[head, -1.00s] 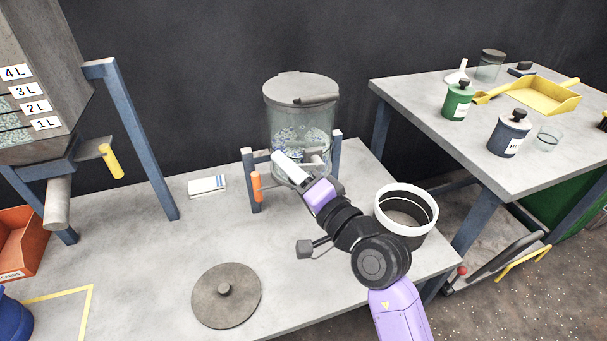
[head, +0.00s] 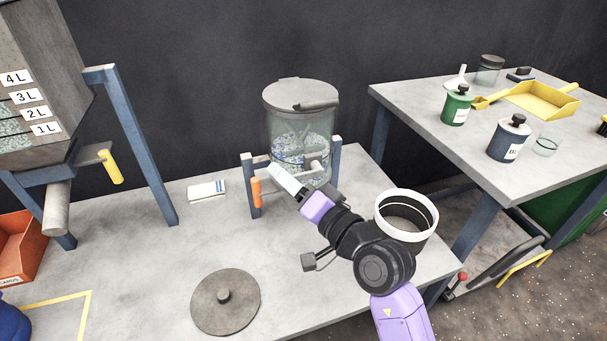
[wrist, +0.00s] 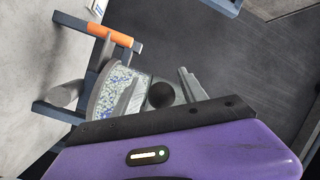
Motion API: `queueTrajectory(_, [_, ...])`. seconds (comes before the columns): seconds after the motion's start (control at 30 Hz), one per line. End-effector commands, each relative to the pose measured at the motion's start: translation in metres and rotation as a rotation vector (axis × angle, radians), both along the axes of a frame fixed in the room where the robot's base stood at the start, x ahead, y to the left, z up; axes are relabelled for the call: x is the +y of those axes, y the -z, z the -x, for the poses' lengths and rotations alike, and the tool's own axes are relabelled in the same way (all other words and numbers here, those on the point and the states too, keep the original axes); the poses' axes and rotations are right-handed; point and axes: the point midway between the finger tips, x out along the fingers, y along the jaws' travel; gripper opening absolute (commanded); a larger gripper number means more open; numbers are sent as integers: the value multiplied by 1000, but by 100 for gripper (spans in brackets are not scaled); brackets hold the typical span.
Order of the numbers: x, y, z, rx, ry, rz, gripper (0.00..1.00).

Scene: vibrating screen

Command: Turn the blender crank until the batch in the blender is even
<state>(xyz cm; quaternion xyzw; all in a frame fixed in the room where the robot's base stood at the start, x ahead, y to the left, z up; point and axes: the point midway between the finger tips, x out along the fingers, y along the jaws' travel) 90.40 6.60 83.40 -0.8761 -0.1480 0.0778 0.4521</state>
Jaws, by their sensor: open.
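The blender (head: 301,130) is a clear drum with a grey lid, held between blue posts on the left table. Its batch (head: 302,147) is pale granules with blue ones among them; how even it is I cannot tell. The orange crank handle (head: 256,192) hangs at the blender's left side. In the wrist view, the orange handle (wrist: 81,23) is at upper left and the speckled batch (wrist: 120,87) shows through the drum. My gripper (head: 283,179) is open and empty in front of the blender, right of the handle and apart from it.
A white-rimmed ring container (head: 434,222) stands close right of my arm. A round grey lid (head: 225,302) lies in front, and a small white pad (head: 206,190) lies left of the blender. The right table (head: 400,100) holds jars and a yellow scoop. The table's left middle is clear.

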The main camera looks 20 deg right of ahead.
Motion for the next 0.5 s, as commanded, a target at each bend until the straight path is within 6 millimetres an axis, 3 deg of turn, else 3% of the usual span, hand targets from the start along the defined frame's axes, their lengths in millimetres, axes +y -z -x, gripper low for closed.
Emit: queueTrajectory(0.5, [-15, 1, 44, 1, 1, -1, 50])
